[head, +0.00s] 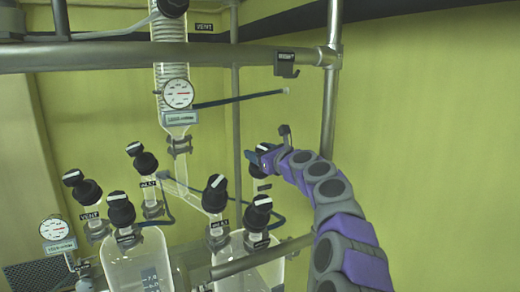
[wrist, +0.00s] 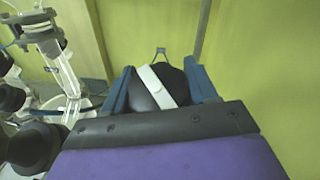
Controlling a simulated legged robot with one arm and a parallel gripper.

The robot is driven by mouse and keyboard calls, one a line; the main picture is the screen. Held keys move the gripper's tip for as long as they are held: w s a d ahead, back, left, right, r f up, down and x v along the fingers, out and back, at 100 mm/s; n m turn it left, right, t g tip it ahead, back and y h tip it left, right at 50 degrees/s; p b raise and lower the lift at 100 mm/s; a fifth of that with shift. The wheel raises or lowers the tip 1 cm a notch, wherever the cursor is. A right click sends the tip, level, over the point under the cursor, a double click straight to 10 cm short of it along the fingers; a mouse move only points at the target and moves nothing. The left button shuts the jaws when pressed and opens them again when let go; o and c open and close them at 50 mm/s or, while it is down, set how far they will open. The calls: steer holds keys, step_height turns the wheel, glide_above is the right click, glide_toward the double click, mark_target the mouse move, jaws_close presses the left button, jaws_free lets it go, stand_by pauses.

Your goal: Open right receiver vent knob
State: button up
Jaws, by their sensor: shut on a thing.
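The right receiver (head: 244,272) is a clear glass vessel low in the middle of the head view, with black knobs on top. My gripper (head: 261,160) reaches in from the right, above and behind the vessel's front knobs. In the wrist view its blue jaws (wrist: 158,82) are shut on a black vent knob (wrist: 143,91). A white bar marker runs diagonally across the knob, from upper left to lower right. In the head view the gripper mostly hides this knob, and its label cannot be read.
Black knobs (head: 258,214) with white markers stand close below and left of my gripper. A left glass receiver (head: 140,262), a coiled glass column (head: 170,75) and a pressure gauge (head: 178,93) are to the left. A metal rail (head: 180,57) crosses above. The right is a clear yellow-green wall.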

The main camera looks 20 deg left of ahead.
stand_by(0.3)
steer(key=o, duration=1)
steer(key=shift+a+f, duration=0.1)
steer(key=shift+a, duration=0.1)
steer(key=shift+c, duration=0.2)
steer(key=shift+d, duration=0.15)
steer(key=shift+s+d+r, duration=0.1)
steer(key=shift+d+r, duration=0.1)
steer(key=shift+d, duration=0.15)
steer(key=v, duration=0.6)
steer(key=shift+s+d+f, duration=0.15)
steer(key=shift+f, duration=0.1)
